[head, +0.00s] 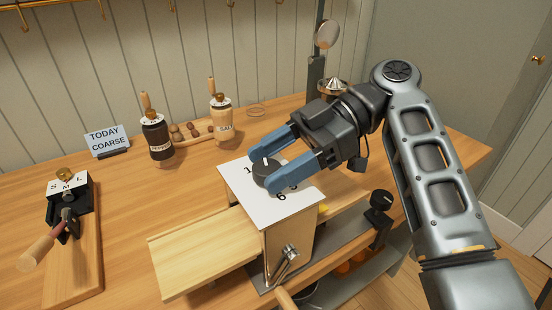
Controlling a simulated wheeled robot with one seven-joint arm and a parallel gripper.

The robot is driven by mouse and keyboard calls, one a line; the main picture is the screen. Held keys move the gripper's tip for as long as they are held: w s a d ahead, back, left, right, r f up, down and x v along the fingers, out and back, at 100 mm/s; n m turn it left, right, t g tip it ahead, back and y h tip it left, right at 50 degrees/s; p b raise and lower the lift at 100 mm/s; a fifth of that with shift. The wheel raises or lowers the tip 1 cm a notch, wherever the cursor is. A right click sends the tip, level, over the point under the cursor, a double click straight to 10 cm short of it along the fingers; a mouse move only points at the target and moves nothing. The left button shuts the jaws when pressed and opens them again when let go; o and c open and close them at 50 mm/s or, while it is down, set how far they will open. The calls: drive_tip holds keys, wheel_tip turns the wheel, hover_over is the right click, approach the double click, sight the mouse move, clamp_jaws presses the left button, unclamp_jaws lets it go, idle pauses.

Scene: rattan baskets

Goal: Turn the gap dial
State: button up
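The gap dial (263,176) is a round black knob with a pale mark near its far edge. It sits on a white plate (250,199) with printed numbers on top of a wooden box (291,238). A 1 and a 6 can be read; other numbers are partly hidden by my gripper. My gripper (260,170) has two blue fingers spread apart, one on the far side of the dial and one on the near side, with their tips close to it. Whether either finger touches the dial cannot be told. A sign (107,139) reads "TODAY COARSE".
A pale wooden board (205,254) extends left from the box. A metal crank (285,262) is on its front. Two wood-handled grinders, one dark (156,138) and one light (221,118), stand behind. A lever device marked S M L (70,200) is at left. A black knob (381,200) stands at right.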

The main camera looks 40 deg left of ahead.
drive_tip(key=shift+o, duration=0.4)
drive_tip(key=v, duration=0.7)
drive_tip(key=shift+w+d+b, duration=0.15)
drive_tip(key=shift+w+b, duration=0.2)
drive_tip(key=shift+r, duration=0.1)
